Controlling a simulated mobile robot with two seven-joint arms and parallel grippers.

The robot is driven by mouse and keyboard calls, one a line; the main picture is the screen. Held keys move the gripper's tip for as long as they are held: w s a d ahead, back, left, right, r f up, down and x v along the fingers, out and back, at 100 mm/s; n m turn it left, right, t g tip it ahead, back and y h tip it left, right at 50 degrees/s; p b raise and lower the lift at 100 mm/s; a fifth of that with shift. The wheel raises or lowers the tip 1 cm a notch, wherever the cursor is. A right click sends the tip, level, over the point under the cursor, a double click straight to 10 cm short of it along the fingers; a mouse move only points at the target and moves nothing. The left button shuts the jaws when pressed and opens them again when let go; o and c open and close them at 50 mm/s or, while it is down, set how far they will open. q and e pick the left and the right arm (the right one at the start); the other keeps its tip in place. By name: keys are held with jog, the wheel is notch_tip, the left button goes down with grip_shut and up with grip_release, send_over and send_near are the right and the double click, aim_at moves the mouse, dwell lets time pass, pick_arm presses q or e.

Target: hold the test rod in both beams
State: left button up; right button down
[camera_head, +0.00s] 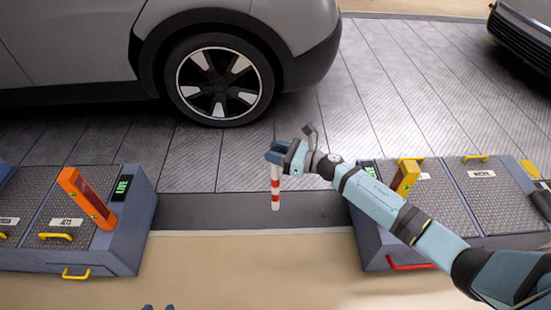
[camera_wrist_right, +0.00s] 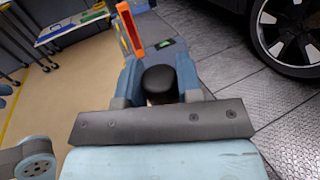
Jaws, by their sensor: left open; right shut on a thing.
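The test rod (camera_head: 275,192), banded red and white, hangs about upright below my right gripper (camera_head: 278,153). The gripper is shut on its upper end, above the dark gap between the two floor boxes. In the right wrist view the rod's round black top (camera_wrist_right: 158,80) sits between the fingers (camera_wrist_right: 158,84). An orange post (camera_head: 88,199) with green lights stands on the left box; it also shows in the right wrist view (camera_wrist_right: 130,30). A yellow post (camera_head: 405,176) stands on the right box, partly behind my right arm. No beams are visible. My left gripper (camera_head: 158,307) is open, only its tips showing at the bottom edge.
The left box (camera_head: 118,240) and right box (camera_head: 365,225) have tread-plate tops, handles and small green displays. A grey car with a dark wheel (camera_head: 220,80) stands behind. A second dark car (camera_head: 522,38) is at upper right. The tan floor (camera_head: 250,270) in front is clear.

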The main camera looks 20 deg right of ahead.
jog(key=shift+w+d+b, duration=0.2)
jog(key=shift+w+b, duration=0.3)
jog(key=shift+w, duration=0.25)
jog(key=shift+w+d+b, duration=0.2)
jog(key=shift+w+b, duration=0.25)
jog(key=shift+w, duration=0.25)
jog(key=shift+w+d+b, duration=0.2)
jog(key=shift+w+b, duration=0.3)
jog(key=shift+w, duration=0.25)
jog(key=shift+r, duration=0.1)
